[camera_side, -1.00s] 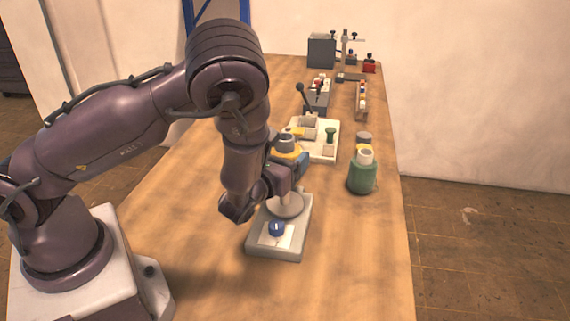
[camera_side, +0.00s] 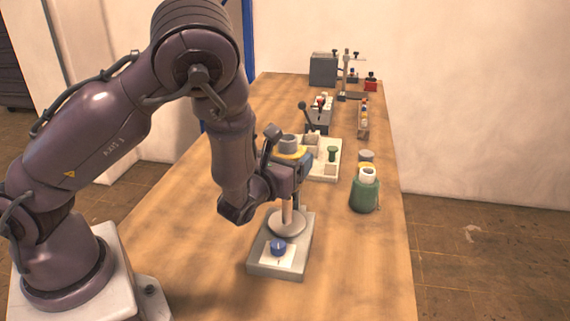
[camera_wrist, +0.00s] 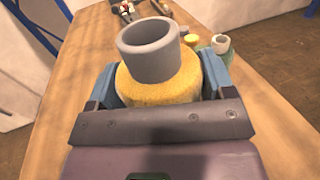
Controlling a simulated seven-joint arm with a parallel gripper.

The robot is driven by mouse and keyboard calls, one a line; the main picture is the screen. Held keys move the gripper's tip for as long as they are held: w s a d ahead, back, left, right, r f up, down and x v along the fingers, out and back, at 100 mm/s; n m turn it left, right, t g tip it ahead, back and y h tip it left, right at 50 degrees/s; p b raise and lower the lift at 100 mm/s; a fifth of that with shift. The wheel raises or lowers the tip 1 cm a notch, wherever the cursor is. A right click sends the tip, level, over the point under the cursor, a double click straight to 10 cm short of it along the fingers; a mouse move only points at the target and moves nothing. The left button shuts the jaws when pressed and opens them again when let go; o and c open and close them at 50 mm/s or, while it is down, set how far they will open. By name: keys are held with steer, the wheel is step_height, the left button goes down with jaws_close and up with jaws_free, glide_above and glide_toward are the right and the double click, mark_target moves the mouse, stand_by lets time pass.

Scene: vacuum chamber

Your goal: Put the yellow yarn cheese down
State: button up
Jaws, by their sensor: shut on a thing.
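The yellow yarn cheese (camera_side: 291,153) is a yellow wound ring around a grey tube. In the wrist view, its yellow yarn (camera_wrist: 158,88) sits between blue fingers and the tube's open end (camera_wrist: 150,45) sticks out above. My gripper (camera_side: 290,166) is shut on the cheese and holds it upright above a grey stand (camera_side: 262,268). The stand has a round pale disc (camera_side: 287,223) with a post (camera_side: 287,208) rising from it towards the gripper. The gripper hides the post's top and the cheese's underside, so I cannot tell whether the tube is around the post.
A green yarn cheese (camera_side: 364,196) on a white tube stands to the right, with another yellow one (camera_side: 366,164) behind it. The stand has a blue knob (camera_side: 279,247). A pale tray (camera_side: 326,172) and several devices stand further back. The table's front right is clear.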

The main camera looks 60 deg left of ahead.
steer(key=s+d+f+m+h, duration=0.1)
steer(key=s+d+h, duration=0.15)
steer(key=d, duration=0.95)
steer(key=shift+t+y, duration=0.4)
steer(key=shift+y, duration=0.05)
steer(key=shift+w+d+f, duration=0.4)
steer(key=shift+w+f, duration=1.8)
steer(key=shift+w+d+f, duration=0.45)
steer(key=shift+w+f, duration=1.8)
steer(key=shift+w+d+f, duration=0.4)
steer(key=shift+w+f, duration=1.8)
